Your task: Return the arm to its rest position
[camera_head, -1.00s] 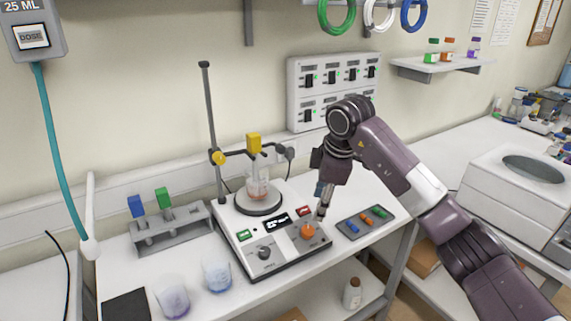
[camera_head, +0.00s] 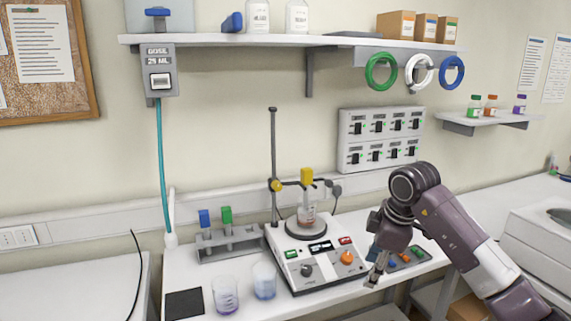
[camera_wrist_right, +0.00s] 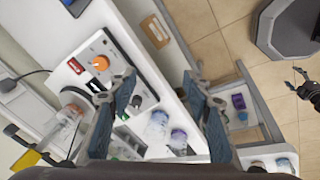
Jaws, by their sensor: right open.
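My right arm (camera_head: 455,228) comes in from the lower right in the head view. Its gripper (camera_head: 378,272) hangs over the front of the bench, to the right of the hotplate stirrer (camera_head: 318,270) and apart from it. In the wrist view the right gripper (camera_wrist_right: 162,95) has its two fingers wide apart with nothing between them. The stirrer, with its orange knob (camera_wrist_right: 104,64), shows to the left in that view. My left gripper is not in the head view.
A clamped flask (camera_head: 308,214) stands on the stirrer. Two beakers (camera_head: 225,294) (camera_head: 264,281) and a tube rack (camera_head: 230,243) are to its left. A small tray (camera_head: 402,258) lies behind the right gripper. A white machine (camera_head: 540,245) is at the right. Shelves (camera_head: 290,41) are above.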

